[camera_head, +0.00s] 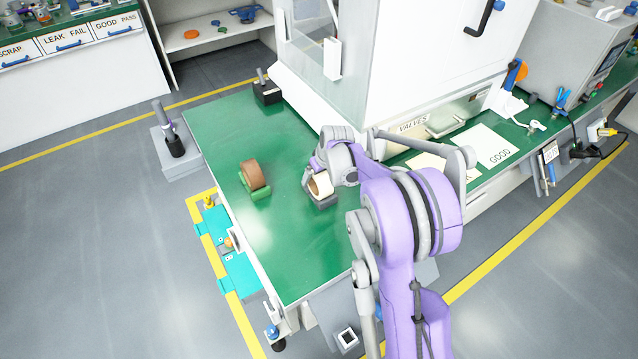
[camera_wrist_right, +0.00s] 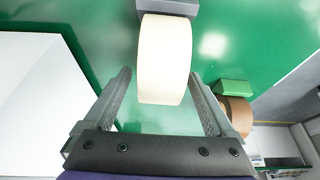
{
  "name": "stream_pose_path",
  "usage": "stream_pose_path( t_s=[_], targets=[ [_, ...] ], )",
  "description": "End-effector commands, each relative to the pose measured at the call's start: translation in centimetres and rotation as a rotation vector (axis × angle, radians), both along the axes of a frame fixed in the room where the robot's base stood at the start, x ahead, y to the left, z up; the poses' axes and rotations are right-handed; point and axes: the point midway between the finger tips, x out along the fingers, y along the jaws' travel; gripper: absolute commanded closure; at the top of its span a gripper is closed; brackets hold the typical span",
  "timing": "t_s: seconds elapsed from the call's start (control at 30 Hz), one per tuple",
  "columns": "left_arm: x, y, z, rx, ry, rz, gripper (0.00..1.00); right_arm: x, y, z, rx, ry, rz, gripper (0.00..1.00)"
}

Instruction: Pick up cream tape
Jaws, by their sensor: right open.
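The cream tape (camera_head: 320,185) is a roll standing on edge in a dark grey holder (camera_head: 325,202) on the green bench top. In the right wrist view the cream tape (camera_wrist_right: 165,60) lies between the lines of my two fingers, near their tips, with the grey holder (camera_wrist_right: 168,7) at its far end. My right gripper (camera_head: 308,179) is at the cream tape, and it is open in the right wrist view (camera_wrist_right: 160,84). I cannot tell whether a finger touches the roll. My left gripper is not in view.
A brown tape roll (camera_head: 254,174) in a green holder (camera_head: 258,192) stands to the left on the bench (camera_head: 285,255). A large white machine (camera_head: 420,60) stands behind. A black block with a peg (camera_head: 267,91) sits at the far bench corner. The bench front is clear.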

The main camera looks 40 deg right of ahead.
Motion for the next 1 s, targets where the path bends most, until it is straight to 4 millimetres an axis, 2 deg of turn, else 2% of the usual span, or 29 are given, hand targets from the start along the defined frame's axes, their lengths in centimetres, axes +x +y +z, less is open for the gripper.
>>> stream_pose_path(
  t_s=[0.1, 0.33, 0.83, 1.0],
  targets=[
    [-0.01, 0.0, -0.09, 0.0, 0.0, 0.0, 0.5, 0.35, -0.02, -0.86, 0.0, 0.0, 0.0, 0.1],
    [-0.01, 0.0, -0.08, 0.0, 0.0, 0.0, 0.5, 0.37, -0.02, -0.92, 0.0, 0.0, 0.0, 0.1],
    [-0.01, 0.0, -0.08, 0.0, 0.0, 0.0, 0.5, 0.36, -0.03, -0.9, 0.0, 0.0, 0.0, 1.0],
    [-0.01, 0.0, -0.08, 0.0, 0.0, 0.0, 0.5, 0.35, -0.03, -0.88, 0.0, 0.0, 0.0, 1.0]
  ],
)
